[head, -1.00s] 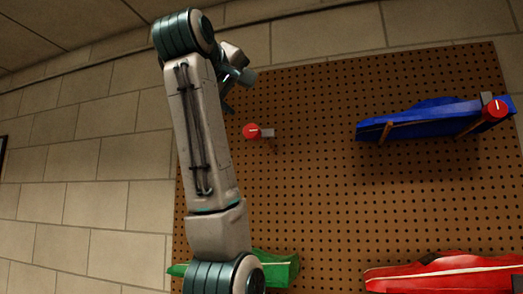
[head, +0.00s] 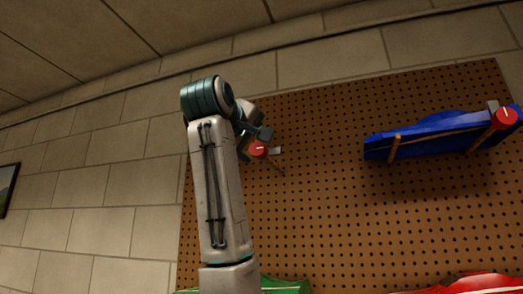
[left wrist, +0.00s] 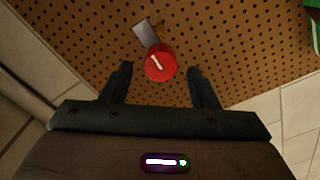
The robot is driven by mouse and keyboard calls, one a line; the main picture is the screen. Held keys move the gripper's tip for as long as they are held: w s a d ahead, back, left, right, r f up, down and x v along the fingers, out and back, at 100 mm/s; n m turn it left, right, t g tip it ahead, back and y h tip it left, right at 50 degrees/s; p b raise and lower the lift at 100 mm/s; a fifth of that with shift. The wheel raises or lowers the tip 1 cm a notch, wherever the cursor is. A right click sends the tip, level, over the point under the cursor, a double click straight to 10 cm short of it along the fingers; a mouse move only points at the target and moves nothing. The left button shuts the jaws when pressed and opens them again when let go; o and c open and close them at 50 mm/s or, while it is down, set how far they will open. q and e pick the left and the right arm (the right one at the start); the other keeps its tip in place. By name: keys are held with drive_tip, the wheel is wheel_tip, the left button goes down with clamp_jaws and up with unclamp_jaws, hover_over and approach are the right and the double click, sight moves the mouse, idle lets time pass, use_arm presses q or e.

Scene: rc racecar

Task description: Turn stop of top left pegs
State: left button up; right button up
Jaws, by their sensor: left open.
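The red stop knob of the top left pegs (head: 257,149) stands out from the pegboard, with a grey metal tab beside it and a wooden peg below right. In the left wrist view the red knob (left wrist: 160,62) shows a white line on its face. The grey tab (left wrist: 145,32) reaches up left from it. My left gripper (head: 252,143) is at the knob. In the left wrist view its two fingers (left wrist: 158,82) are apart, one on each side of the knob's lower part. I see no clear contact. My right gripper is not in view.
The brown pegboard (head: 330,220) hangs on a pale block wall. A blue car body (head: 435,137) rests on pegs at the right, with another red knob (head: 504,118) at its end. Green (head: 288,287) and red (head: 465,284) bodies show at the bottom. The board between is bare.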

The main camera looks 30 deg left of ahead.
sight(256, 148)
use_arm(q)
drive_tip(key=p+x, duration=0.1)
drive_tip(key=x, duration=0.3)
drive_tip(key=shift+w+a, duration=0.1)
drive_tip(key=shift+w, duration=0.2)
drive_tip(key=shift+p+x, duration=0.3)
drive_tip(key=shift+x, duration=0.7)
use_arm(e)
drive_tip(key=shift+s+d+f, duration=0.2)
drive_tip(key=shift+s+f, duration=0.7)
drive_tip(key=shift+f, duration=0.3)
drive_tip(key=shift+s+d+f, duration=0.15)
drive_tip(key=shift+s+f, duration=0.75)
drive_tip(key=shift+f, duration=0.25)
use_arm(q)
drive_tip(key=shift+c, duration=0.4)
drive_tip(key=c, duration=0.9)
